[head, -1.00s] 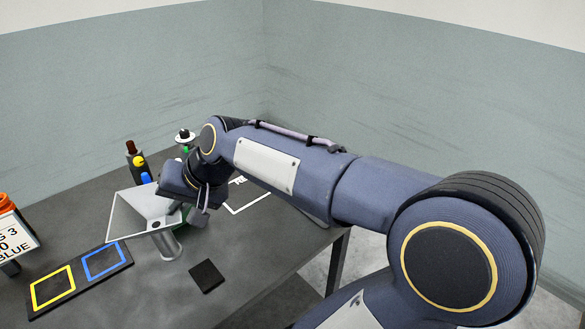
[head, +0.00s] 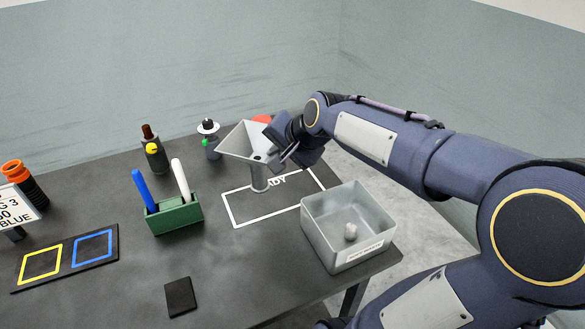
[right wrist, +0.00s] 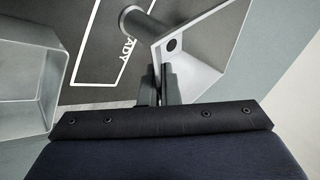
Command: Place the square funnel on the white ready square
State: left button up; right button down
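The grey square funnel (head: 240,139) is held upright, wide mouth up and spout down, over the far-left part of the white-outlined ready square (head: 233,222). I cannot tell whether the spout's end touches the table. My right gripper (head: 284,156) is shut on the funnel's right-hand wall. In the right wrist view the closed fingers (right wrist: 160,84) pinch the rim of the funnel (right wrist: 205,72), and the white ready outline (right wrist: 96,83) lies below. The lettering on the square is partly hidden by the funnel. My left gripper is not in view.
A grey metal bin (head: 322,232) with a small pale item stands right of the square. A green holder (head: 176,219) with blue and white sticks stands left. Bottles (head: 154,158) are behind. A mat (head: 66,258) and dark square pad (head: 180,297) lie left and front.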

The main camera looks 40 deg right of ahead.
jog(key=w+d+f+b, duration=0.2)
jog(key=w+d+f, duration=0.1)
jog(key=d+f, duration=0.4)
notch_tip(320, 180, down, 3)
jog(key=shift+w+d+f, duration=0.15)
jog(key=shift+w, duration=0.1)
jog(key=shift+f, duration=0.1)
jog(key=c, duration=2.1)
grip_release()
jog(key=shift+f, duration=0.1)
jog(key=o, duration=0.4)
